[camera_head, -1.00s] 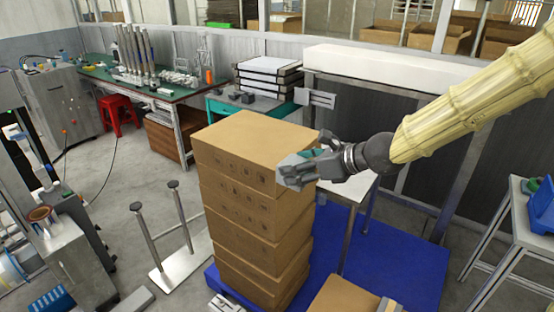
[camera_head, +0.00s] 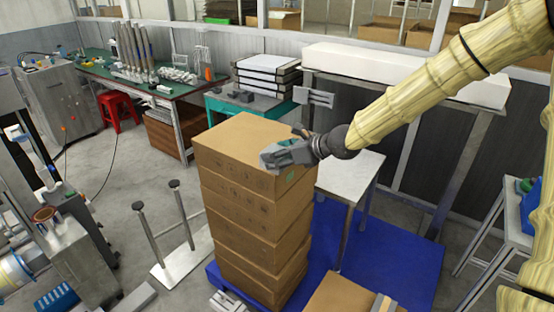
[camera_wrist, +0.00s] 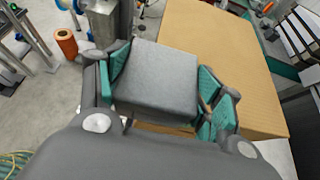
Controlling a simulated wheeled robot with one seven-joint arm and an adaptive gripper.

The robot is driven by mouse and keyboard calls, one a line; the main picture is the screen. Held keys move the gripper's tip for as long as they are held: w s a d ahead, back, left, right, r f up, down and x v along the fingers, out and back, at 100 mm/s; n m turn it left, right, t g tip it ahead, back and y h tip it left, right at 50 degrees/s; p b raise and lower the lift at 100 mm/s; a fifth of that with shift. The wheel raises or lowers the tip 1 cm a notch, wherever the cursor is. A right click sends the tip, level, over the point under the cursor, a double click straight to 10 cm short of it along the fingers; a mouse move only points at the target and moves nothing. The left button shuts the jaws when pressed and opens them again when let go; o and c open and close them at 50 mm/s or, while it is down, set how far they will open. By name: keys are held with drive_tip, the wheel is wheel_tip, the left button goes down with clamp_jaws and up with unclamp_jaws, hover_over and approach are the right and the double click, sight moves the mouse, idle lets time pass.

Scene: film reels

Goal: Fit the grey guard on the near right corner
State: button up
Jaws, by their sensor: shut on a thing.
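The grey guard (camera_head: 274,156) is between the fingers of my gripper (camera_head: 288,152) in the head view, at the near right corner of the top carton (camera_head: 238,140). In the wrist view my gripper (camera_wrist: 165,76) has its green pads on both sides of the guard (camera_wrist: 157,78), which shows a flat grey face. The carton top (camera_wrist: 222,55) spreads beyond the guard and to its right. The guard overlaps the corner in both views; I cannot tell whether it touches or sits squarely on it. The corner itself is hidden.
The cartons stand stacked on a blue pallet (camera_head: 395,262). A white table (camera_head: 350,174) stands close behind on the right. A lower carton (camera_head: 340,293) is at the front. A white stand with two posts (camera_head: 190,258) is left of the stack.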

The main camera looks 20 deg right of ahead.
drive_tip(key=shift+w+p, duration=0.3)
drive_tip(key=shift+w, duration=0.15)
drive_tip(key=shift+f+p, duration=0.85)
drive_tip(key=shift+f, duration=0.9)
drive_tip(key=shift+s+f+b, duration=0.15)
drive_tip(key=shift+f+b, duration=0.6)
drive_tip(key=shift+b, duration=0.25)
drive_tip(key=o, duration=1.1)
drive_tip(key=shift+a+f, duration=0.1)
drive_tip(key=shift+a, duration=0.1)
drive_tip(key=shift+d, duration=0.1)
